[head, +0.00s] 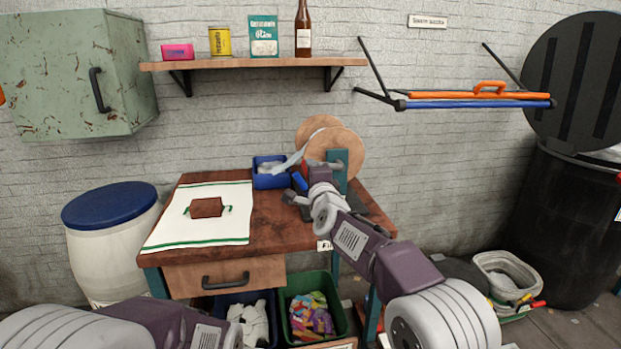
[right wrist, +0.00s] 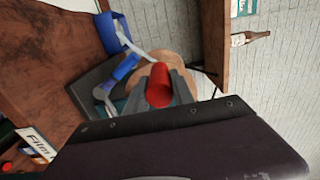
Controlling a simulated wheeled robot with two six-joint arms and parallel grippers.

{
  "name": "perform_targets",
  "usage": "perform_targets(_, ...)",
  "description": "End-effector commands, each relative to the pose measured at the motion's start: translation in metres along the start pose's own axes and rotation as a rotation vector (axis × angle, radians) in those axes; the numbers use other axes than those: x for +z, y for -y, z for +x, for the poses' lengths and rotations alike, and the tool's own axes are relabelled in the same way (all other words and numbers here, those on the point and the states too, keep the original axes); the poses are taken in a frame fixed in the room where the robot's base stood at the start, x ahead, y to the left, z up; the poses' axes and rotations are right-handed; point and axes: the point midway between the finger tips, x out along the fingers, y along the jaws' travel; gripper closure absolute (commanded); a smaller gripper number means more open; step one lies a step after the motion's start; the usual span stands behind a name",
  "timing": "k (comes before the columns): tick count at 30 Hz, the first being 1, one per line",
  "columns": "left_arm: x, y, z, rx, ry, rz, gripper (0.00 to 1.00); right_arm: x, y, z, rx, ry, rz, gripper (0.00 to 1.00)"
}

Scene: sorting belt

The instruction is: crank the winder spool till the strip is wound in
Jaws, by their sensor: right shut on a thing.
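The winder spool (head: 346,147) has two wooden discs on a teal post (head: 337,170) at the right rear of the workbench. A pale strip (head: 290,162) runs from a blue bin (head: 270,180) up to the spool; it also shows in the right wrist view (right wrist: 142,52). In that view my right gripper (right wrist: 160,92) is shut on the red crank handle (right wrist: 159,84), with a finger on each side. In the head view my right wrist hides most of the crank. My left arm shows only at the bottom left edge; its gripper is out of view.
A white cloth (head: 165,220) with a brown block (head: 206,207) covers the bench's left part. A shelf (head: 250,64) with a bottle hangs above. A white barrel (head: 110,240) stands left of the bench, and a green bin (head: 340,320) sits below.

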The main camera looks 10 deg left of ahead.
Motion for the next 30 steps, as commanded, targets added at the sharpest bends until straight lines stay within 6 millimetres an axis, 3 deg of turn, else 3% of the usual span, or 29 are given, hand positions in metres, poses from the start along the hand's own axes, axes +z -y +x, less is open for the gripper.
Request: perform_targets(30, -0.001, 0.0, -0.005, 0.0, 0.0, 0.0, 1.0, -0.024, 0.048, 0.0, -0.003, -0.002, 0.507, 1.0)
